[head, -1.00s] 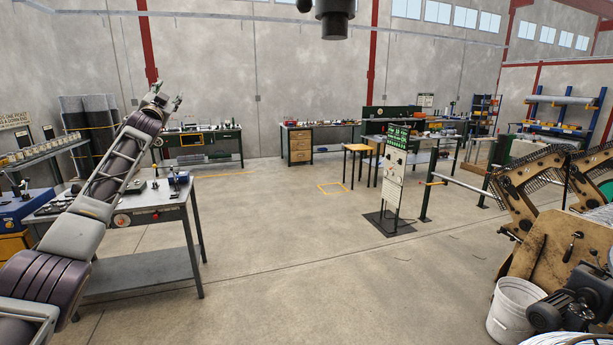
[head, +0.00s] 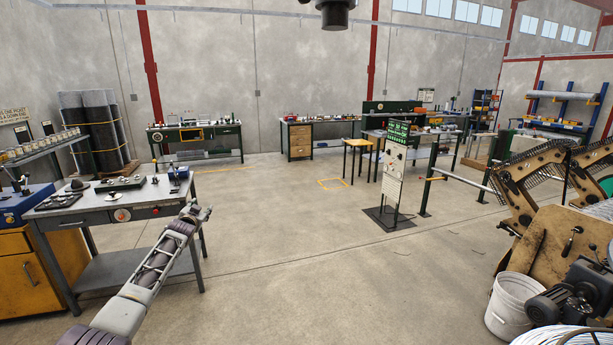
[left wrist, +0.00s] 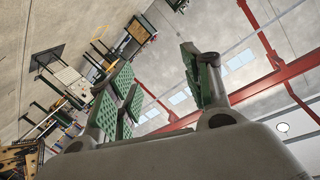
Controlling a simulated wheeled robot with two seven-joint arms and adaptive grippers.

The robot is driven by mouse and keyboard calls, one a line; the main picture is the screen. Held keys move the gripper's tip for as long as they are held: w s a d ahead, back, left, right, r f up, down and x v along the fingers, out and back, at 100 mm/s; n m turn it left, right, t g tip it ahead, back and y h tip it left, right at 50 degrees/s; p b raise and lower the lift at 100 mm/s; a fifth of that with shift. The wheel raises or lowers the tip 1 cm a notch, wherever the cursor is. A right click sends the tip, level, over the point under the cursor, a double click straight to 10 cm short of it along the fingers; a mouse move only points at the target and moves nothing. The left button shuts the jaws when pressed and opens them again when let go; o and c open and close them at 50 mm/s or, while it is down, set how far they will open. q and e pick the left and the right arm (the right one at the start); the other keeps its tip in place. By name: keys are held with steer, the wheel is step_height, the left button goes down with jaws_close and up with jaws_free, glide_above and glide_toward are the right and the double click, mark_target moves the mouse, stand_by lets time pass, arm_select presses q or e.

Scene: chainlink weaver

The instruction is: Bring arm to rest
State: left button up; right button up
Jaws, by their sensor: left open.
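My left arm comes in from the lower left in the head view, and its gripper (head: 200,212) is in front of the right end of the grey workbench (head: 100,207). The gripper is small in that view and appears empty. In the left wrist view the left gripper's two green-padded fingers (left wrist: 160,88) stand apart with nothing between them. Behind them the tilted view shows the floor, wall and red beams. My right gripper is in neither view.
The workbench carries small metal parts and a blue device (head: 179,173). A control panel (head: 396,170) stands on the floor right of centre. A white bucket (head: 513,303) and brown machinery (head: 545,235) are at the right. The floor in the middle is clear.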

arm_select(q)
steer(key=s+d+f+g, duration=0.2)
steer(key=s+f, duration=0.5)
steer(key=f, duration=0.7)
steer(key=s+d+f+g+h, duration=0.15)
steer(key=s+f, duration=0.45)
steer(key=f, duration=0.8)
steer(key=s+d+f+g+y, duration=0.1)
steer(key=s+d+f+g, duration=0.15)
steer(key=s+f, duration=0.8)
steer(key=s+d+f+n+g+h, duration=0.1)
steer(key=s+d+f+g, duration=0.15)
steer(key=s+f, duration=0.85)
steer(key=s+d+f+g, duration=0.1)
steer(key=s+d+f, duration=0.2)
steer(key=s+f, duration=0.75)
steer(key=s+d+f+g, duration=0.1)
steer(key=s+f, duration=0.4)
steer(key=s, duration=0.9)
steer(key=s+d+f+g, duration=0.2)
steer(key=s+f, duration=0.3)
steer(key=s, duration=0.9)
steer(key=s+d+f+g+b, duration=0.1)
steer(key=s+f, duration=0.5)
steer(key=s, duration=0.8)
steer(key=shift+s+d+g+h, duration=0.15)
steer(key=shift+s+g+h, duration=0.2)
steer(key=shift+g, duration=0.4)
steer(key=shift+w, duration=0.2)
